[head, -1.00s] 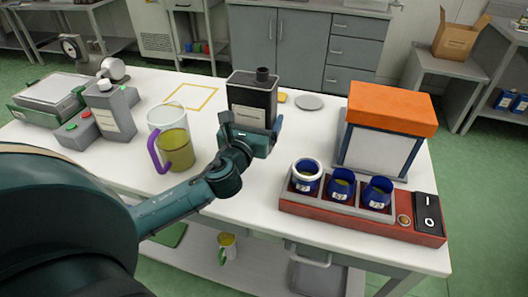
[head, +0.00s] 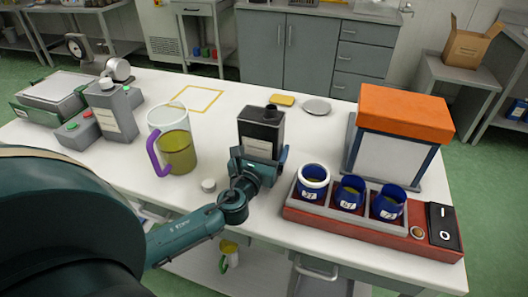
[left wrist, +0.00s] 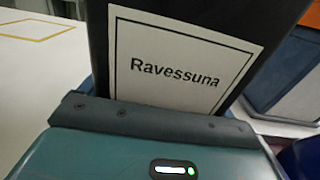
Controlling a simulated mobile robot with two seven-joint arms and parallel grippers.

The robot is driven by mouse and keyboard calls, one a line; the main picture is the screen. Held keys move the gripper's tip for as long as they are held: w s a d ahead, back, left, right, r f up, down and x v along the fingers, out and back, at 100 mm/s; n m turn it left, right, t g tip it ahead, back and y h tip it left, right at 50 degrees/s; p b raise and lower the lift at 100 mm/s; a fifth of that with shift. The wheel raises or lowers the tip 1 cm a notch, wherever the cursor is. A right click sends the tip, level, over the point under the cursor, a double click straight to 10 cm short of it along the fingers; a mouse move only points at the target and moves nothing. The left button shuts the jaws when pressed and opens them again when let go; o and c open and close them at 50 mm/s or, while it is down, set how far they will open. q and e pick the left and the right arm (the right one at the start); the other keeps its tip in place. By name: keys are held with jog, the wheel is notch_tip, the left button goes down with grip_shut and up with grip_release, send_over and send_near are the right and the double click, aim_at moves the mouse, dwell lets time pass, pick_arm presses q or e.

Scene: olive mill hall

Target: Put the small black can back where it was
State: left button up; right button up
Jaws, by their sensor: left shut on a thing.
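The small black can (head: 262,125) has a dark cap and a white label. In the left wrist view the can (left wrist: 283,12) fills the upper part, and its label reads "Ravessuna". My left gripper (head: 258,163) is shut on the lower part of the can, which is upright. I cannot tell whether its base touches the table. A yellow square outline (head: 196,99) is marked on the white table (head: 240,88), left of and behind the can, with nothing in it. My right gripper is not in view.
A jug (head: 176,150) with yellow-green liquid and a purple handle stands left of the can. A small white cap (head: 208,185) lies in front. Blue jars (head: 349,193) sit in a red-based rack at right. An orange-topped box (head: 402,115) stands behind them.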

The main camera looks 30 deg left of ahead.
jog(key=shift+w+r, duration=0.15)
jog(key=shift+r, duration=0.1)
pick_arm(q)
jog(key=shift+f, duration=0.15)
jog(key=shift+f, duration=0.1)
jog(key=o, duration=1.1)
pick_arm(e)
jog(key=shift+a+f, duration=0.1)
pick_arm(q)
jog(key=shift+o, duration=0.2)
jog(key=shift+r, duration=0.2)
jog(key=b+v, duration=0.1)
jog(key=v, duration=1)
jog(key=shift+s+f, duration=0.15)
jog(key=shift+s+d, duration=0.1)
jog(key=shift+s, duration=0.25)
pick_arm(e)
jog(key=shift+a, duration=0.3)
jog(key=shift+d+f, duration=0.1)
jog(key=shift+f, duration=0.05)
